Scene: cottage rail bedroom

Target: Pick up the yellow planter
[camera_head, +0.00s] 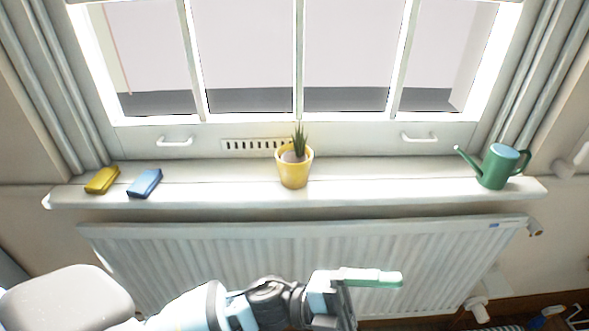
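The yellow planter (294,173) stands upright near the middle of the white windowsill (385,182), with a spiky green plant (299,143) in it. My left gripper (380,279) comes in from the lower left and is below the sill, in front of the radiator. It is lower than the planter and to its right, clearly apart from it. One pale green finger shows, pointing right. The other finger is not clearly visible, so I cannot tell whether the gripper is open. I see nothing held in it. My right gripper is not in view.
A yellow block-like item (102,180) and a blue one (145,183) lie on the sill's left end. A green watering can (497,167) stands at its right end. The sill is bare on both sides of the planter. A white radiator (230,255) is below the sill.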

